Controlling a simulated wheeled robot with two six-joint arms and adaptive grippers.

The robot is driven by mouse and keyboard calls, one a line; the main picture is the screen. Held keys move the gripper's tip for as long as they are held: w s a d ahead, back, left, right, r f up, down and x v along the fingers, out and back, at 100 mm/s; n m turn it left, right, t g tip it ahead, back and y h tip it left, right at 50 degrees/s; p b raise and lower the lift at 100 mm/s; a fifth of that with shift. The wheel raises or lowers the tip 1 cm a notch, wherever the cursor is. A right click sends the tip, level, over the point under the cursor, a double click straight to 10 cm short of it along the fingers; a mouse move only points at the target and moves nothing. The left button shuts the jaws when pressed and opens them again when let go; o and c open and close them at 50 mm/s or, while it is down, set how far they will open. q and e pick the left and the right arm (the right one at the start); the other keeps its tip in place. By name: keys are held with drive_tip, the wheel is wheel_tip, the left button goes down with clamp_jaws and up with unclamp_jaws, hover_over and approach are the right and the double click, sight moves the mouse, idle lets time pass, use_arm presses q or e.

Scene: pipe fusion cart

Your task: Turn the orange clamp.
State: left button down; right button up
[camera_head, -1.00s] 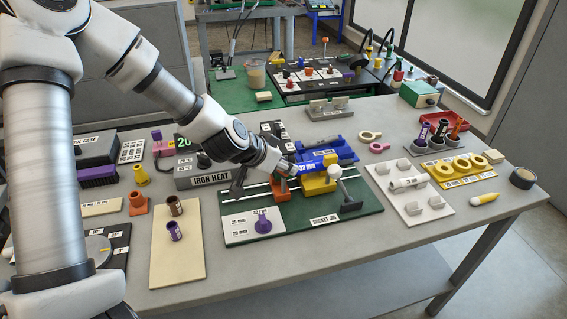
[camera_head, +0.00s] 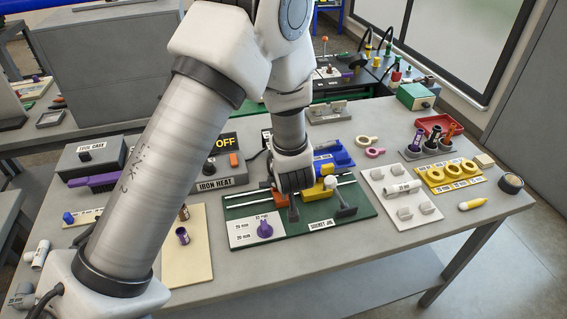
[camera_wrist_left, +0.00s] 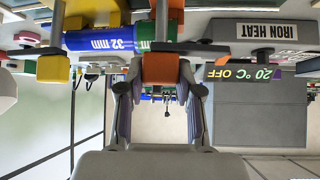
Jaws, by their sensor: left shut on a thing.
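The orange clamp (camera_head: 279,199) is on the green socket jig board (camera_head: 360,212) and is mostly hidden by my left arm in the head view. In the left wrist view, the orange clamp (camera_wrist_left: 160,69) sits between the two fingers of my left gripper (camera_wrist_left: 160,88), which is shut on it. In the head view my left gripper (camera_head: 293,188) points down over the jig, with its fingertips largely hidden. A blue 32 mm part (camera_wrist_left: 98,40) lies beside the clamp. A yellow clamp (camera_wrist_left: 53,68) stands farther left in that view. My right gripper is not in view.
The iron heat box (camera_head: 222,178) stands left of the jig, its display (camera_head: 229,141) reading OFF. A white board with clips (camera_head: 402,212) and a yellow ring tray (camera_head: 447,185) lie to the right. A beige board (camera_head: 196,270) lies left. The front table strip is clear.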

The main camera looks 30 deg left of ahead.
use_arm(q)
drive_tip(key=shift+n+g+y+p, duration=0.45)
drive_tip(key=shift+n+p, duration=0.45)
drive_tip(key=shift+p, duration=0.3)
drive_tip(key=c, duration=0.8)
unclamp_jaws()
drive_tip(key=shift+o, duration=0.2)
drive_tip(key=shift+s+d+r, duration=0.15)
drive_tip(key=shift+d+r, duration=0.15)
drive_tip(key=shift+r, duration=0.1)
drive_tip(key=v, duration=0.6)
drive_tip(key=shift+s+d+r, duration=0.1)
drive_tip(key=shift+s+d, duration=0.05)
drive_tip(key=shift+d, duration=0.05)
